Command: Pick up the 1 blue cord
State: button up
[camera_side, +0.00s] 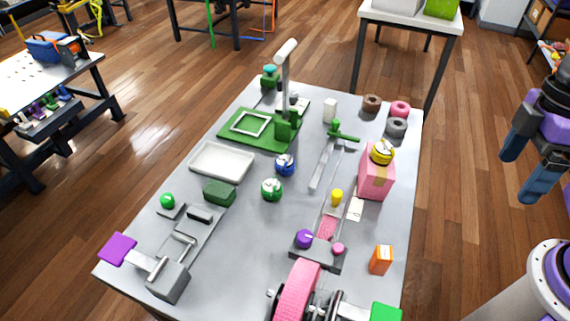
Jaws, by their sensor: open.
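A small round blue coil (285,164), which looks like the blue cord, lies near the middle of the grey table (240,245). It has a pale mark on top. My gripper (519,174) is at the right edge of the side view, raised beyond the table's right side. Its two blue fingers are apart with nothing between them. It is far from the blue coil and touches nothing on the table.
A similar green coil (271,189) sits just in front of the blue one, and a yellow coil (382,152) rests on a pink box (375,176). A white tray (221,163) is to the left. A green clamp-like tool (338,132) stands to the right.

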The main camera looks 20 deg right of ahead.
jog(key=w+a+m+g+y, duration=0.25)
jog(key=w+a+m, duration=0.25)
jog(key=w+m, duration=0.3)
jog(key=w+a+m+g+y, duration=0.2)
jog(key=w+a+m+y, duration=0.1)
jog(key=w+a+m, duration=0.35)
jog(key=w+d+m+t+y, duration=0.2)
jog(key=w+m+t+y, duration=0.15)
jog(key=w+m, duration=0.55)
jog(key=w+d+m+t+y, duration=0.2)
jog(key=w+d+m+y, duration=0.3)
jog(key=w, duration=0.9)
send_near(291, 157)
jog(key=shift+h, duration=0.4)
jog(key=v, duration=0.4)
jog(key=w+v, duration=0.1)
jog(key=v, duration=0.1)
jog(key=shift+a+r, duration=0.1)
jog(key=shift+f, duration=0.35)
jog(key=shift+a+f, duration=0.15)
jog(key=shift+a, duration=0.15)
jog(key=x, duration=1.1)
jog(key=shift+s, duration=0.2)
jog(key=shift+r+x, duration=0.15)
jog(key=shift+x, duration=1.3)
jog(key=shift+r+x, duration=0.15)
jog(key=shift+x, duration=1.25)
jog(key=shift+s+a, duration=0.15)
jog(key=c, duration=1.1)
